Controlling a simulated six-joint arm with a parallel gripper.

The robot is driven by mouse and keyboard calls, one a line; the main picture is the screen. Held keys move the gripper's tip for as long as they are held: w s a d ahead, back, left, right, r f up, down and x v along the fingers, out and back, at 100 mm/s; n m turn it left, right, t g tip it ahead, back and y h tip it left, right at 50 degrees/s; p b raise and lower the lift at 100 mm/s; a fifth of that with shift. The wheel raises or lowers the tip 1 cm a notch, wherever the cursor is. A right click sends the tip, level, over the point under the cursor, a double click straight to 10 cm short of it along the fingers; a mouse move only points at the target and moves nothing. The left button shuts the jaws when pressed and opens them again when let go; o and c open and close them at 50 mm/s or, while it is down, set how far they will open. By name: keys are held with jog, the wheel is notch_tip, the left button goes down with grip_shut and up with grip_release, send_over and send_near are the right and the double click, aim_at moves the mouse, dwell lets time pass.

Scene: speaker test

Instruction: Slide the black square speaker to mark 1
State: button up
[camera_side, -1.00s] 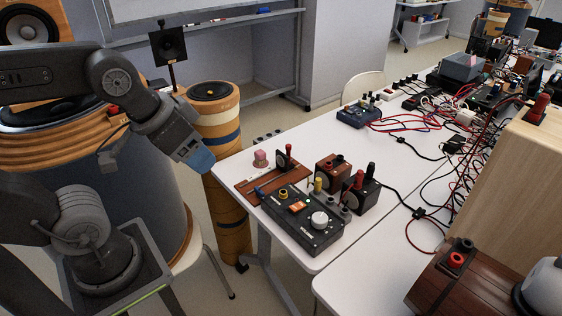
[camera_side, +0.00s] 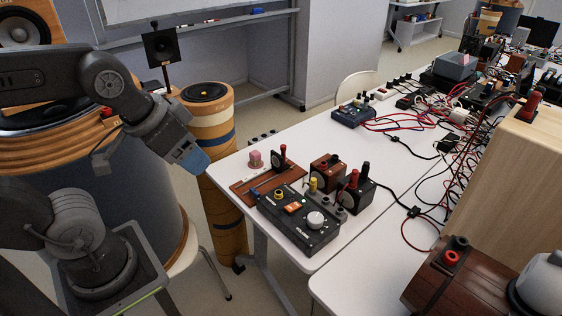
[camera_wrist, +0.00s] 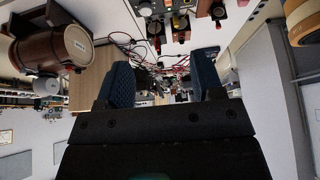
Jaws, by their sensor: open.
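A small black square upright piece (camera_side: 282,159), which looks like the speaker, stands on a brown board (camera_side: 245,192) at the table's left end. A pale scale strip runs along the board; I cannot read mark 1. A pink block (camera_side: 256,159) stands at the board's back left. My gripper (camera_side: 196,158) is left of the board, off the table's edge and apart from everything. In the wrist view its two blue fingers (camera_wrist: 165,80) are spread with nothing held between them. I cannot make out the speaker in that view.
A black control box (camera_side: 298,222) with knobs lies along the board's front right. A brown box (camera_side: 327,172) and a black box (camera_side: 357,196) with terminals stand behind it. A banded column (camera_side: 212,120) rises beside my gripper. Tangled cables (camera_side: 440,125) cover the table farther right.

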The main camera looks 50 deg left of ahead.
jog(key=shift+c, duration=0.6)
jog(key=shift+w+a+r, duration=0.1)
jog(key=shift+w+r, duration=0.15)
jog(key=shift+w, duration=0.05)
jog(key=shift+c, duration=0.5)
jog(key=w+a+r+n+g, duration=0.1)
jog(key=w+r+n, duration=0.15)
jog(key=w, duration=0.25)
jog(key=w+a+r+n, duration=0.2)
jog(key=w+n, duration=0.1)
jog(key=w, duration=0.3)
jog(key=n+g, duration=0.4)
jog(key=n, duration=1)
send_over(283, 146)
notch_tip(283, 146, down, 19)
notch_tip(283, 146, down, 13)
jog(key=shift+r, duration=0.1)
grip_shut()
